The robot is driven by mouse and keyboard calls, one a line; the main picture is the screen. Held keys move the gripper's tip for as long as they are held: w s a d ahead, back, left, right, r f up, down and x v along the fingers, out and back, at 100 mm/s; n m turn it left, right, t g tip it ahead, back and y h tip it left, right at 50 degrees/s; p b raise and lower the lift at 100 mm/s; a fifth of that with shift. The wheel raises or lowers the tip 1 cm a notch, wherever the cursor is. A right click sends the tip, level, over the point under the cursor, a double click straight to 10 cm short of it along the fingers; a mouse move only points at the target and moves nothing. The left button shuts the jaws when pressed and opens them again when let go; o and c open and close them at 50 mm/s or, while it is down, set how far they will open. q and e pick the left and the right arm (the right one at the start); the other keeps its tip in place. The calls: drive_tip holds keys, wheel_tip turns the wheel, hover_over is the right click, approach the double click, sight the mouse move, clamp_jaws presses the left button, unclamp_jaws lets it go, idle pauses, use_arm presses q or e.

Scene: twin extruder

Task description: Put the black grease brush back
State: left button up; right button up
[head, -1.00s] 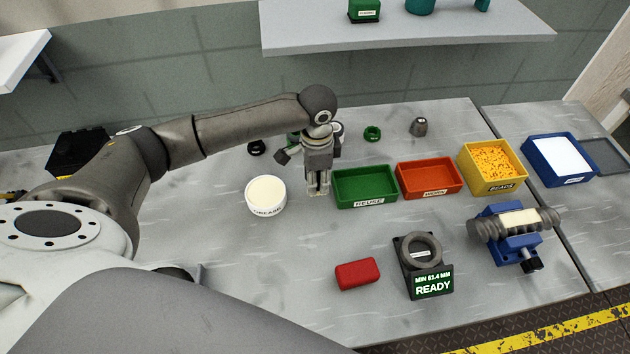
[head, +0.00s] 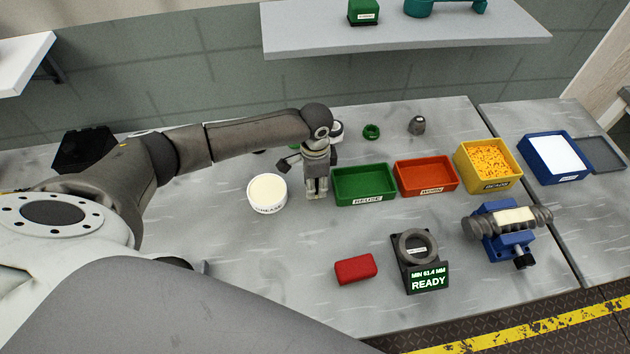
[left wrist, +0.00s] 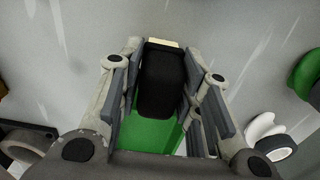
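My left gripper (head: 316,194) points down just left of the green REUSE tray (head: 364,198), low over the table. In the left wrist view, the black grease brush (left wrist: 163,80) shows as a black block between the finger pads, with a cream edge at its far end. The pads appear to press on both its sides. In the head view the fingers mostly hide the brush, and whether it touches the table cannot be told. The white grease tub (head: 267,206) with cream contents stands left of the gripper. My right gripper is not in view.
An orange WORN tray (head: 427,176), a yellow bead bin (head: 488,166) and a blue tray (head: 556,174) continue rightward. A red block (head: 356,269), a READY gauge (head: 428,279) and a blue-mounted screw (head: 507,232) stand in front. Table left of the red block is clear.

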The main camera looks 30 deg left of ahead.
use_arm(q)
drive_tip(key=o, duration=0.4)
drive_tip(key=shift+c, duration=0.2)
drive_tip(key=shift+f+b, duration=0.15)
drive_tip(key=shift+b, duration=0.25)
drive_tip(key=r+b, duration=0.2)
drive_tip(key=r, duration=0.1)
drive_tip(key=r+b, duration=0.1)
drive_tip(key=r, duration=0.1)
drive_tip(key=shift+w+a+r, duration=0.15)
drive_tip(key=shift+a+r, duration=0.05)
drive_tip(key=shift+a, duration=0.05)
wheel_tip(320, 180, up, 5)
drive_tip(key=shift+f, duration=0.2)
drive_tip(key=shift+r, duration=0.55)
